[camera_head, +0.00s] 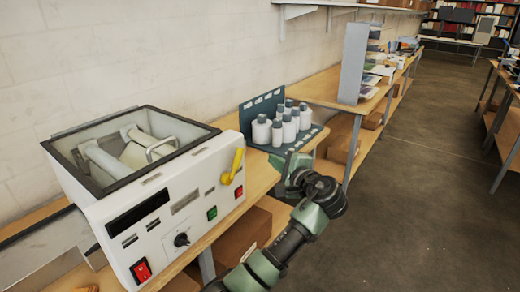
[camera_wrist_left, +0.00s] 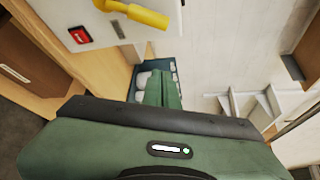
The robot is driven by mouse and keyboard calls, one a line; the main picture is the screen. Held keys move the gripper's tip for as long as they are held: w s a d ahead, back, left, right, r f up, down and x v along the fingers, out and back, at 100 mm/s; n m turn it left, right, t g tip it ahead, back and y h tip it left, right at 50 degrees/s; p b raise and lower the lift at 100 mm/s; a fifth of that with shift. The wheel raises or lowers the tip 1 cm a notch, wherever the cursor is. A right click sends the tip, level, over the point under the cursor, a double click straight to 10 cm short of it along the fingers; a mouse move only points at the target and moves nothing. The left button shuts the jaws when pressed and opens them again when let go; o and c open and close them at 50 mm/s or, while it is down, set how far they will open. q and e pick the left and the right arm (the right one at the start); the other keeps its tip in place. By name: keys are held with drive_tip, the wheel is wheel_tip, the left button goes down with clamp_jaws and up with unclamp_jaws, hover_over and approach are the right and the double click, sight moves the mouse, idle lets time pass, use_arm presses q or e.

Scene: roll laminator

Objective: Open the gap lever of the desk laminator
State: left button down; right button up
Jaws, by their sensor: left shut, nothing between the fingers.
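The desk laminator (camera_head: 165,200) is a white box with a dark-framed clear top, standing on the wooden bench at the left. Its yellow gap lever (camera_head: 235,165) is on the right end of the front panel, tilted with its upper end to the right. In the left wrist view the lever (camera_wrist_left: 135,12) lies across the top edge. My left gripper (camera_head: 291,163) is to the right of the lever, apart from it, in front of the bottle rack. Its green fingers (camera_wrist_left: 160,90) are shut and empty. My right gripper is not in view.
A dark teal rack (camera_head: 262,103) with several white, grey-capped bottles (camera_head: 285,125) stands just right of the laminator. A grey upright panel (camera_head: 353,62) stands farther along the bench. Cardboard boxes (camera_head: 243,235) sit on the lower shelf. The floor (camera_head: 420,170) at the right is clear.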

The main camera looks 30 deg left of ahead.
sight(234, 165)
use_arm(q)
drive_tip(key=w+a+p, duration=0.1)
drive_tip(key=a+p, duration=0.5)
drive_tip(key=a, duration=0.3)
drive_tip(key=shift+w+a+f, duration=0.15)
drive_tip(key=shift+w+f, duration=0.05)
drive_tip(key=shift+w, duration=0.05)
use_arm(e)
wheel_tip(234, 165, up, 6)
use_arm(q)
drive_tip(key=shift+w+f, duration=0.1)
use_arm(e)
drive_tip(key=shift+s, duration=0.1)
use_arm(q)
drive_tip(key=shift+a, duration=0.1)
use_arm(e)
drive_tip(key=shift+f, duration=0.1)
